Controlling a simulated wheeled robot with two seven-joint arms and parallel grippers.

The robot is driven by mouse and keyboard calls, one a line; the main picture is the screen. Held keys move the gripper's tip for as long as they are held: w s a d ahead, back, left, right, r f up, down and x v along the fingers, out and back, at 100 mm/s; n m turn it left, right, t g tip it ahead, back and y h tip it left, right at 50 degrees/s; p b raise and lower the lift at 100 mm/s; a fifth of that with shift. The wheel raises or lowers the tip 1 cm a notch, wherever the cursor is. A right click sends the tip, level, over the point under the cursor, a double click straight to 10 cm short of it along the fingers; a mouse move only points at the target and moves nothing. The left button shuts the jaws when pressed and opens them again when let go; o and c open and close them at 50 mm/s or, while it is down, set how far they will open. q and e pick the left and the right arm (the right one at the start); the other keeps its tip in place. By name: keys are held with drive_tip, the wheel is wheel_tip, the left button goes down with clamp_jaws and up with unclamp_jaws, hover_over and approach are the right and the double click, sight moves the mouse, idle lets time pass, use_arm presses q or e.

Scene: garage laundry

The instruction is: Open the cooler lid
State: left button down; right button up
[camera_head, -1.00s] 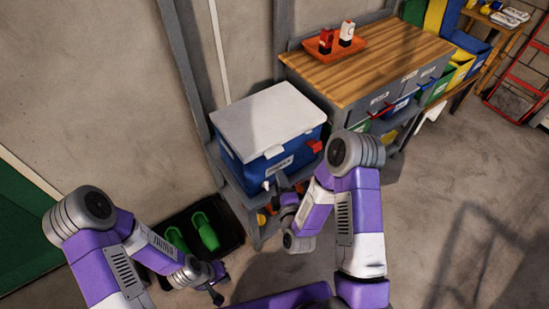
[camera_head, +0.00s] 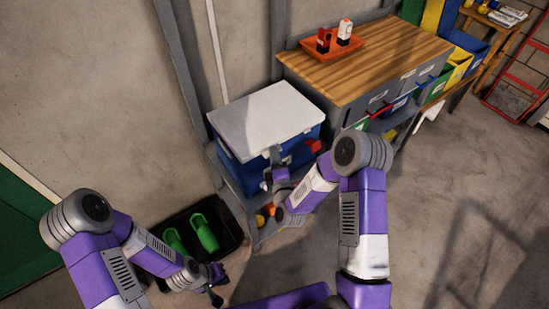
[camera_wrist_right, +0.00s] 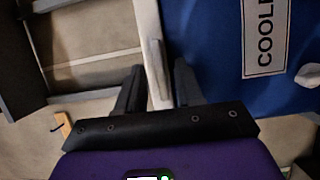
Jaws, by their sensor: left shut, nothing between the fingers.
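The cooler has a blue body (camera_head: 240,172) and a flat white lid (camera_head: 262,115), which lies closed on top. My right gripper (camera_head: 275,157) is at the front of the cooler, just under the lid's front edge, and hides part of the label. In the right wrist view its two fingers (camera_wrist_right: 158,88) stand apart on either side of the white lid edge (camera_wrist_right: 147,30). I cannot tell whether they touch it. The blue cooler front with its label (camera_wrist_right: 265,38) shows to the right there. My left gripper (camera_head: 217,289) is shut and empty, low and away from the cooler.
The cooler stands on a grey shelf frame against the wall. A wooden-topped workbench (camera_head: 365,65) with a red-orange tray (camera_head: 318,47) stands to the right. A black tray (camera_head: 228,225) with green shoes (camera_head: 204,233) is on the floor at left. The floor at right is clear.

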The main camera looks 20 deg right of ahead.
clamp_jaws()
idle(1.4)
